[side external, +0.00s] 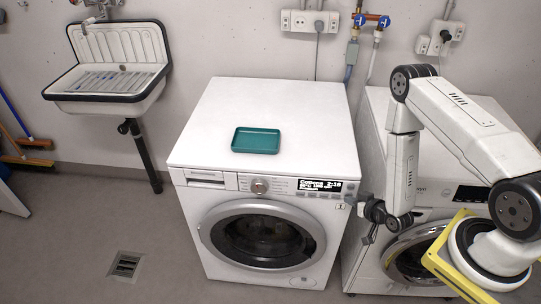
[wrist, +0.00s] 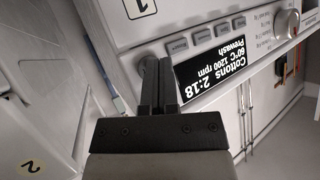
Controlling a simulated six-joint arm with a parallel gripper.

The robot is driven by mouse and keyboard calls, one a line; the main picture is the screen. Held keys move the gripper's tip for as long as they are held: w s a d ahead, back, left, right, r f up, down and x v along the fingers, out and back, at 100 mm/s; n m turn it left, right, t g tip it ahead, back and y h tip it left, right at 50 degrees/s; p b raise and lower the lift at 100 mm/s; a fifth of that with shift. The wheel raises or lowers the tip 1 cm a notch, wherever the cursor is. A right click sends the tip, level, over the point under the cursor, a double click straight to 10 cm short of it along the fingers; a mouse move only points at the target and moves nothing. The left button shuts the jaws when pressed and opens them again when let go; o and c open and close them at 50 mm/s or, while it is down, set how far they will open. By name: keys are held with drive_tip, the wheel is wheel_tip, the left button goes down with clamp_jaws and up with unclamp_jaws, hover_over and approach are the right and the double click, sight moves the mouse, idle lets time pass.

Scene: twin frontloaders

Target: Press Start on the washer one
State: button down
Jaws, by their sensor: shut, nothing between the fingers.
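Washer one (side external: 262,190) is the left white machine, with a "1" label (wrist: 139,5) on its front. Its lit display (side external: 320,186) reads Cottons 2:18, 60°C, 1200 rpm, Prewash; it also shows upside down in the wrist view (wrist: 225,62). My gripper (side external: 351,201) is at the right end of this panel. In the wrist view, my gripper's fingers (wrist: 158,62) are together and empty, with tips at a round grey button (wrist: 147,66) beside the display. The fingers partly hide this button, and I cannot tell whether they touch it.
A row of small buttons (wrist: 204,40) and the dial (wrist: 287,24) are on the same panel. A second washer (side external: 440,215) stands close on the right, behind my arm. A green tray (side external: 256,140) lies on washer one. A sink (side external: 115,65) hangs at left.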

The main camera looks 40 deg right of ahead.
drive_tip(key=shift+s+a, duration=0.4)
drive_tip(key=shift+s, duration=0.05)
drive_tip(key=shift+a, duration=0.1)
idle(0.4)
drive_tip(key=shift+s+a, duration=2.05)
drive_tip(key=shift+s, duration=0.05)
drive_tip(key=shift+s, duration=0.1)
